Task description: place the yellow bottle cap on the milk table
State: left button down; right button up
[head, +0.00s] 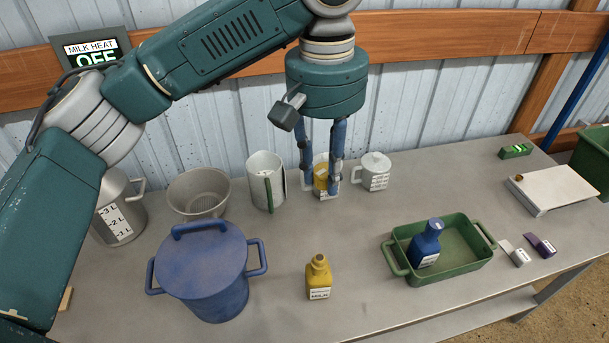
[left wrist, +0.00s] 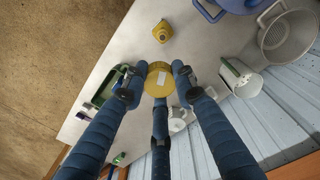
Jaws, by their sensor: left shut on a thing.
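My left gripper (head: 322,178) hangs down above the back middle of the grey table (head: 370,250). Its blue fingers are shut on a round yellow piece with a white label, which looks like the yellow bottle cap (left wrist: 158,80). It also shows between the fingers in the head view (head: 321,176). It looks held above the table, though the gap is hard to judge. A yellow bottle (head: 319,279) with a white label stands upright at the front middle; it also shows in the left wrist view (left wrist: 163,32). My right gripper is not in view.
A blue pot (head: 207,275), a grey strainer (head: 198,190), a white jug (head: 266,182) and a lidded white cup (head: 375,172) stand nearby. A green tray (head: 475,262) holds a blue bottle (head: 427,244). Bare table lies between the yellow bottle and tray.

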pick_arm(q)
jog(key=shift+s+a+f+m, duration=0.1)
jog(key=shift+a+f+m, duration=0.1)
jog(key=shift+f+m, duration=0.5)
jog(key=s+a+f+m, duration=0.1)
jog(key=a+f+m, duration=0.1)
jog(key=f+m, duration=0.2)
jog(key=s+a+f+m, duration=0.1)
jog(key=f+m, duration=0.3)
jog(key=m, duration=0.7)
jog(key=shift+s+a+f+m, duration=0.25)
jog(key=shift+s+a+m, duration=0.1)
jog(key=shift+a, duration=0.45)
jog(key=s+a+f+n, duration=0.1)
jog(key=s+a+n, duration=0.1)
jog(key=a+n, duration=0.2)
jog(key=s+a+f+n, duration=0.2)
jog(key=a+n, duration=0.2)
jog(key=n, duration=0.2)
jog(key=s+a+f+n, duration=0.1)
jog(key=s+a+n, duration=0.1)
jog(key=a+n, duration=0.3)
jog(key=shift+s+f+n, duration=0.1)
jog(key=shift+f+n, duration=0.25)
jog(key=shift+s+a+f+n, duration=0.15)
jog(key=shift+s+a+n, duration=0.3)
jog(key=shift+n, duration=0.35)
